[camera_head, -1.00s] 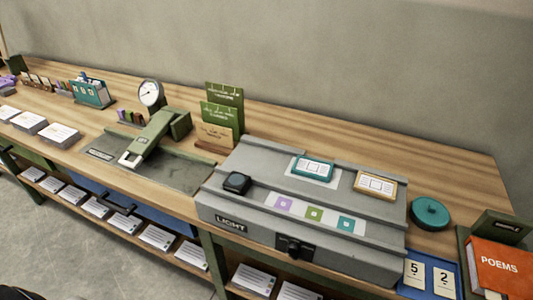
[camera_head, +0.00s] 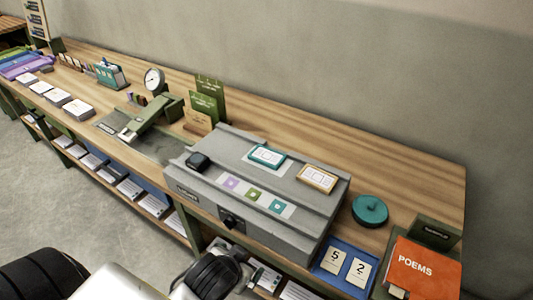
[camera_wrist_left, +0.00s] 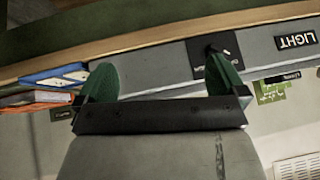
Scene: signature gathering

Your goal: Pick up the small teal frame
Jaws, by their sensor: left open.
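The small teal frame (camera_head: 267,156) holds a white card and lies flat on a pale patch on top of the grey light box (camera_head: 225,207), in the middle of the head view. A tan-framed card (camera_head: 317,178) lies to its right on the same box, apart from it. In the left wrist view my left gripper (camera_wrist_left: 162,84) is open, with its two dark green fingers spread wide and nothing between them. The box front with its LIGHT label (camera_wrist_left: 297,40) shows beyond the fingers. The teal frame cannot be made out in that view. My right gripper is not in view.
A black block (camera_head: 198,161) and a strip of coloured tiles (camera_head: 254,195) share the box top. A round teal lidded thing (camera_head: 369,210), a blue tray (camera_head: 329,270) and an orange POEMS book (camera_head: 424,268) stand to the right. Green cards (camera_head: 207,100) stand behind the box.

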